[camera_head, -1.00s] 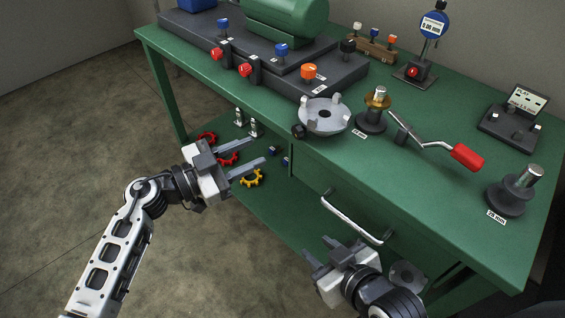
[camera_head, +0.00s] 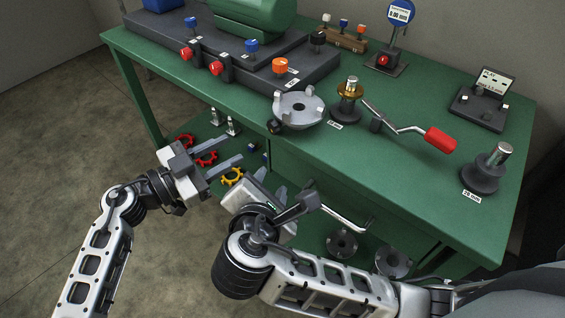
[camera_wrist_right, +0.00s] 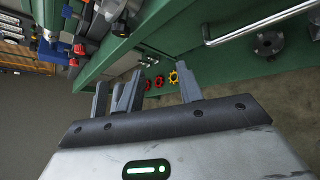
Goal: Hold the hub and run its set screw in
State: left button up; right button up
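A silver hub (camera_head: 299,110) with upright jaws sits on the green bench near its front edge. A small black knob (camera_head: 274,127) sticks out at its left side; I cannot make out the set screw itself. My left gripper (camera_head: 226,153) is open and empty, in front of the bench, below and left of the hub. My right gripper (camera_head: 276,187) is also in front of the bench, below the hub and partly hidden by its own arm. In the right wrist view its fingers (camera_wrist_right: 145,92) stand apart with nothing held.
A crank with a red grip (camera_head: 440,140) lies right of a post with a brass collar (camera_head: 349,89). Another post (camera_head: 486,170) stands further right. Red and yellow star-shaped rings (camera_head: 232,177) and flanged discs (camera_head: 342,243) are on the lower shelf. A drawer handle (camera_head: 345,218) juts out.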

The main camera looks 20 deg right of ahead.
aim_at(320, 112)
notch_tip(320, 112, up, 4)
jog(key=d+r+n+t+h, duration=0.1)
jog(key=d+n+h, duration=0.25)
jog(key=h, duration=0.35)
jog(key=shift+n, duration=0.45)
jog(key=x, duration=1.5)
jog(key=shift+w, duration=0.3)
